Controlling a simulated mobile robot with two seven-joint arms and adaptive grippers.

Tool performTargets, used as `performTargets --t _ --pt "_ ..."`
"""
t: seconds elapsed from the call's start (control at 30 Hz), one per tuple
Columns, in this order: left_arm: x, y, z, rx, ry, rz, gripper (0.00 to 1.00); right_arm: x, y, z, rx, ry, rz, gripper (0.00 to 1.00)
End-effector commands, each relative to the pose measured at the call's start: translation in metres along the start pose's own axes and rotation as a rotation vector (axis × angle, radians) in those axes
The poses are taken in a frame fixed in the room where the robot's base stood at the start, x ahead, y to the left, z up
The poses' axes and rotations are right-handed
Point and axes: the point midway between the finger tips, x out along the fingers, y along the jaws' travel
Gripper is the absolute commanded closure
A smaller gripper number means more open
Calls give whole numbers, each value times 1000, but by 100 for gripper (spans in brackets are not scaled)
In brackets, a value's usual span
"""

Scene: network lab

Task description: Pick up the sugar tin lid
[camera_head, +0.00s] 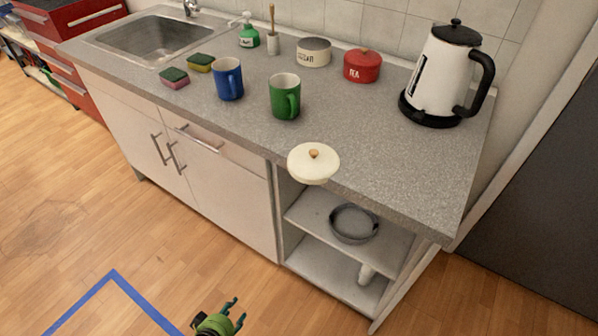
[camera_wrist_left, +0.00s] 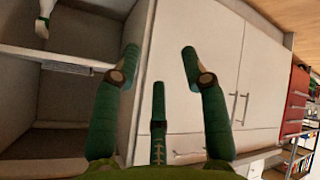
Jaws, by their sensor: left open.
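The cream sugar tin lid (camera_head: 314,165) with a small brown knob lies at the front edge of the grey counter, partly over the edge, knob up. The open cream tin (camera_head: 313,52) stands at the back of the counter by the tiled wall. My left gripper (camera_head: 234,308) is low at the bottom of the head view, in front of the cabinet, well below and apart from the lid. In the left wrist view its green fingers (camera_wrist_left: 160,65) are spread with nothing between them, facing the cabinet doors. The lid is not visible there. My right gripper is not in view.
A green mug (camera_head: 284,97) and a blue mug (camera_head: 228,79) stand behind and left of the lid. A red tea tin (camera_head: 362,66) and white kettle (camera_head: 446,75) stand further back. Open shelves (camera_head: 305,210) lie below. The counter right of the lid is clear.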

Motion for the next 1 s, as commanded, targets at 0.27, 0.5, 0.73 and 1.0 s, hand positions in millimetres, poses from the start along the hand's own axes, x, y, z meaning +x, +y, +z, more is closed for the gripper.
performTargets --t 0.27,0.5,0.73,1.0 --pt "-76 185 -150 -423 153 484 56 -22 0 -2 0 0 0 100" --pt "-155 278 -198 -660 85 782 56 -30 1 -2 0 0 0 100" --pt "-169 298 -207 -711 58 844 56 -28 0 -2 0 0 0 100" --pt "-144 320 -217 -710 60 844 56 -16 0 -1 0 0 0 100"
